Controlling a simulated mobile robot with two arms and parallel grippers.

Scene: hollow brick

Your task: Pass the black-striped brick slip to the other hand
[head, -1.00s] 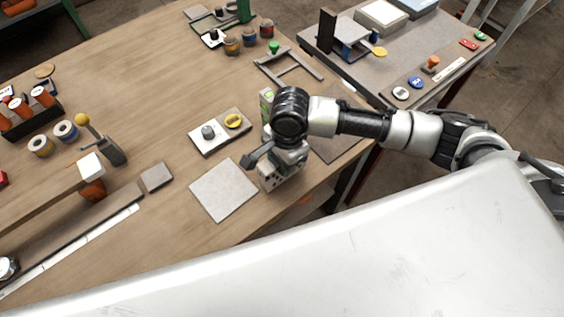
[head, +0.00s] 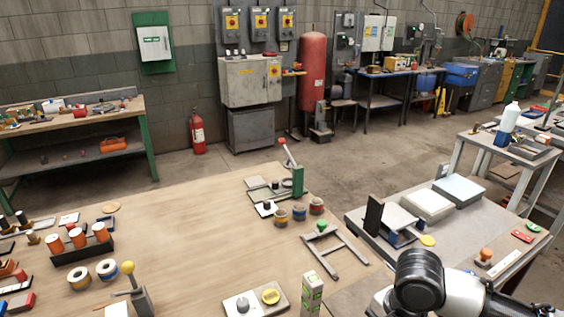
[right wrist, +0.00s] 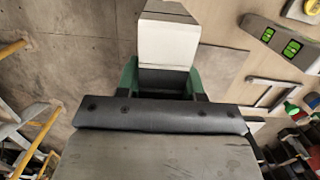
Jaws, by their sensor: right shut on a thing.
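My right gripper (right wrist: 163,80) shows in the right wrist view, its green-sided fingers closed on a pale block with a dark band near the fingers, which looks like the black-striped brick slip (right wrist: 168,45). The block sticks out beyond the fingers, and its far end is cut off by the top of the picture. In the head view only part of my right arm shows at the bottom right; its gripper and the slip are out of that picture. My left gripper is in neither current view.
A wooden workbench (head: 180,225) fills the lower left of the head view. A grey side table (head: 455,245) stands to the right.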

